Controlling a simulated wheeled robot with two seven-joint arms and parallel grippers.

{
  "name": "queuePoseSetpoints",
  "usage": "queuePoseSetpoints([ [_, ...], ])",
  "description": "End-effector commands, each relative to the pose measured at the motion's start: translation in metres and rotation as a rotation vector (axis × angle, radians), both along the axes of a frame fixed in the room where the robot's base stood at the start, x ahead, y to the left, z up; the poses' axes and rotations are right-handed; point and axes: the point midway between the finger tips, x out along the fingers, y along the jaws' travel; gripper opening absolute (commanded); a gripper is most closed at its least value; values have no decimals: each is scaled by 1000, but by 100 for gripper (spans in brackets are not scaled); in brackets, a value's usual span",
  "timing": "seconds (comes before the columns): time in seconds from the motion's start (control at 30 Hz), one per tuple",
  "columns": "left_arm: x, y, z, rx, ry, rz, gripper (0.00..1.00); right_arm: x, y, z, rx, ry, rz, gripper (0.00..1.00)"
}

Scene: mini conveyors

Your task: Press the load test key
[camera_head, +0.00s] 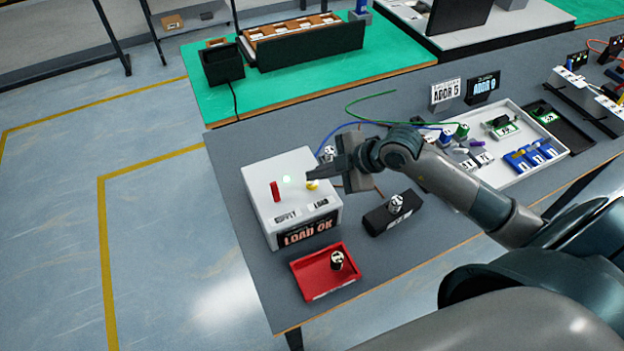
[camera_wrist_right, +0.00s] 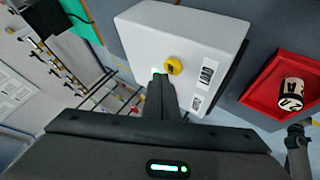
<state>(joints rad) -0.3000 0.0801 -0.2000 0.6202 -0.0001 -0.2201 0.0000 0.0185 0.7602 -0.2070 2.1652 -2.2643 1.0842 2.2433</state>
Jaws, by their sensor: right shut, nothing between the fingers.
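A white test box (camera_head: 262,185) stands on the grey table. Its top carries a red lever (camera_head: 275,191), a lit green lamp (camera_head: 287,180) and a yellow key (camera_head: 312,185) above the LOAD label. Its front display (camera_head: 308,230) reads LOAD OK. My right gripper (camera_head: 310,178) is shut and empty, its tips close by the yellow key. The wrist view shows the yellow key (camera_wrist_right: 173,66) just beyond and right of the fingertips (camera_wrist_right: 159,80). I cannot tell whether they touch it. My left gripper is not in view.
A red tray (camera_head: 305,291) with a black-and-white cylinder (camera_head: 337,260) stands in front of the box. A black block (camera_head: 378,222) with another cylinder (camera_head: 396,203) is to the right. A white parts tray (camera_head: 510,178) lies farther right, beyond my arm.

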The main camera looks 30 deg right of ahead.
Motion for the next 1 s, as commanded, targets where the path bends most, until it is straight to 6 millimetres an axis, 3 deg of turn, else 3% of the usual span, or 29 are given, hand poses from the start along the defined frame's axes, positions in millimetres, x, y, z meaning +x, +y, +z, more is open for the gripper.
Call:
queuePoseSetpoints([
  [0.53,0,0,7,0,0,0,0,0,0,7,0,-1,-1,0],
  [1.0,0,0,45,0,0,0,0,0,0,45,0,-1,-1,0],
])
